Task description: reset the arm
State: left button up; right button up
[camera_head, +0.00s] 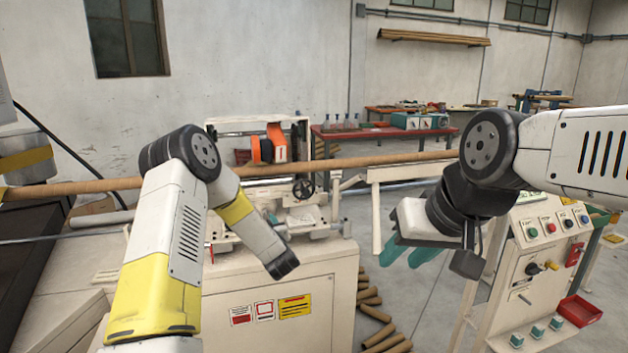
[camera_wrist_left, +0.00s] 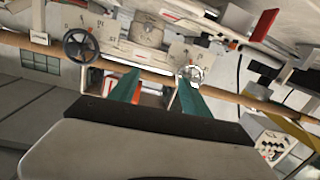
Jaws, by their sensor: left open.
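My left arm (camera_head: 178,225) rises from the lower left, bends at a dark elbow and runs down to the right in front of the winding machine (camera_head: 285,285). Its gripper cannot be made out in the head view. In the left wrist view, my left gripper (camera_wrist_left: 158,82) has two green fingers standing apart with nothing held, and the machine's handwheels and the brown tube lie beyond them. My right gripper (camera_head: 408,258) hangs from the right arm between the machine and the control console (camera_head: 545,255). Its teal fingers look parted and empty.
A long brown tube (camera_head: 350,161) runs across the scene over the machine. Cut tubes (camera_head: 372,310) lie on the floor beside the machine. A red bin (camera_head: 579,310) is on the console. A red workbench (camera_head: 380,132) stands behind. Open floor shows between machine and console.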

pick_arm(q)
jog(key=s+d+r+m+h, duration=0.1)
jog(key=d+r+m+h, duration=0.15)
jog(key=r, duration=0.35)
jog(key=s+d+r+m+h, duration=0.1)
jog(key=d+r+h, duration=0.15)
jog(key=r, duration=0.35)
jog(key=s+d+r+m+g+h, duration=0.25)
jog(key=s+r, duration=0.35)
jog(key=s, duration=0.3)
jog(key=s+a+g, duration=0.2)
jog(key=s+g, duration=0.1)
jog(key=s, duration=1.3)
jog(key=s+a+g, duration=0.3)
jog(key=s+g, duration=0.1)
jog(key=s, duration=1.2)
jog(key=shift+s+r+h, duration=0.2)
jog(key=shift+s+h, duration=0.1)
jog(key=shift+h, duration=0.05)
